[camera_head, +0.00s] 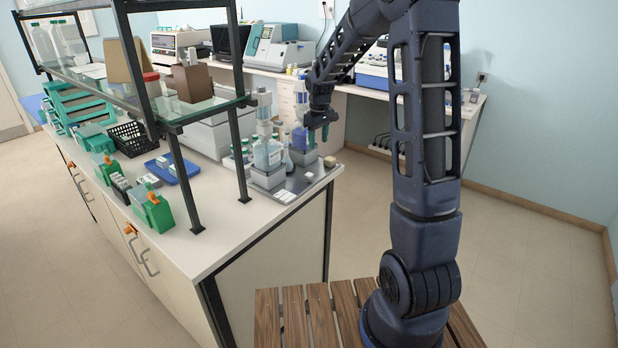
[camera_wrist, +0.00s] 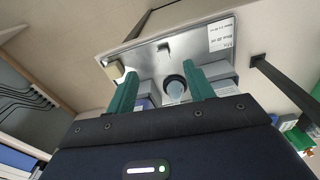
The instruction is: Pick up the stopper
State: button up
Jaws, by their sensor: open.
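My gripper (camera_head: 318,134) is open above the metal tray (camera_head: 290,188) at the near end of the bench. In the wrist view, my gripper's two green fingers (camera_wrist: 160,76) stand apart. Between them, nearer the right finger, is a round pale-blue top with a dark ring (camera_wrist: 175,88). It may be the stopper, but I cannot tell for sure, nor whether a finger touches it. Grey blocks (camera_wrist: 220,73) lie around and partly behind the fingers. A small beige block (camera_wrist: 115,69) sits at the tray's corner, outside the fingers.
A dispenser bottle (camera_head: 266,153) stands on the tray left of my gripper. A shelf post (camera_head: 240,130) rises close by on the left. A white label (camera_wrist: 221,36) lies on the tray. The floor right of the bench is clear.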

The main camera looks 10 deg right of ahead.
jog(key=w+a+f+n, duration=0.1)
jog(key=w+a+f, duration=0.25)
jog(key=f, duration=0.25)
send_over(309, 174)
jog(key=shift+g, duration=0.3)
jog(key=f, duration=0.5)
jog(key=shift+s+f, duration=0.2)
jog(key=shift+w+f, duration=0.15)
jog(key=shift+f, duration=1.2)
jog(key=shift+w+f, duration=0.1)
jog(key=shift+f, duration=1.25)
jog(key=c, duration=1)
